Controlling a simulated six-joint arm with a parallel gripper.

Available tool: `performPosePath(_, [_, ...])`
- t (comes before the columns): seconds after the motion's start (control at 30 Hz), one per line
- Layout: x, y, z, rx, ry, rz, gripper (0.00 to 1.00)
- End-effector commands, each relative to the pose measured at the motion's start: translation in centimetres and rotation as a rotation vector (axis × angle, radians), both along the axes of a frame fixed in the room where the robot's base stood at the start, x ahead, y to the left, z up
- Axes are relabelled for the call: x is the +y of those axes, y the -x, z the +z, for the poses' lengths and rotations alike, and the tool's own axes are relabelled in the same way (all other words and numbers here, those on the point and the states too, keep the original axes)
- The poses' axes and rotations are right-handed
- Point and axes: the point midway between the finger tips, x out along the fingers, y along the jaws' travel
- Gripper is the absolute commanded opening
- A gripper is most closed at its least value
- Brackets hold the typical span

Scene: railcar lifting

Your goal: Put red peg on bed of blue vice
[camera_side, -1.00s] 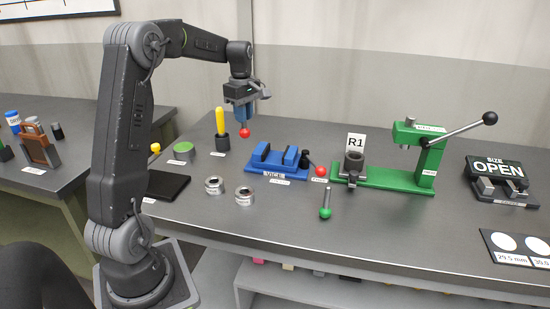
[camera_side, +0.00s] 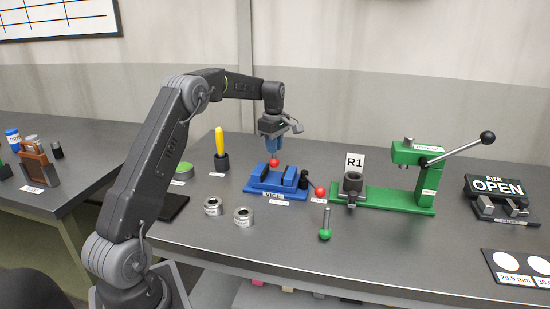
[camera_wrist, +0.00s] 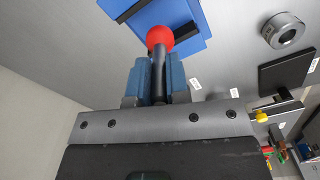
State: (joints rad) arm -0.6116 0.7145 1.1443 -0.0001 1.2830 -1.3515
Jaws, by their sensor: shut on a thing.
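My gripper (camera_side: 272,148) is shut on the red peg (camera_side: 274,162); its red ball end points down below the fingers. In the wrist view the peg's red ball (camera_wrist: 160,38) and dark shaft show, with the shaft between the blue fingertips (camera_wrist: 157,78). The blue vice (camera_side: 262,189) stands on the table directly under the gripper, with two raised blue jaws and a gap between them. The vice (camera_wrist: 195,14) also shows in the wrist view, behind the ball. The red ball seems just above the vice near its back jaw; contact is unclear.
A red knob (camera_side: 320,191) sits at the vice's right. Right of it is a green press (camera_side: 400,197) with a long lever. A green-headed peg (camera_side: 325,234) and two metal rings (camera_side: 244,216) lie in front. A yellow-handled tool (camera_side: 219,143) stands at left.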

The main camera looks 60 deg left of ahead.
Motion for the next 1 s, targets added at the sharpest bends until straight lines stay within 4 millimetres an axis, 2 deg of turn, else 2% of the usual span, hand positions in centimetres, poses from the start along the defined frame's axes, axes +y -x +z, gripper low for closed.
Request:
performPosePath(0.07, [-0.1,-0.3,-0.3,-0.001,0.000,0.001,0.00])
performPosePath(0.37, [-0.2,-0.3,-4.0,0.000,0.000,0.001,0.00])
performPosePath(0.77, [-0.1,-0.3,-4.5,0.000,0.000,0.001,0.00])
performPosePath(0.8, [-0.1,-0.2,-4.6,0.000,0.000,0.001,0.16])
performPosePath(1.0, [-0.1,-0.2,-4.5,0.000,0.000,0.000,0.36])
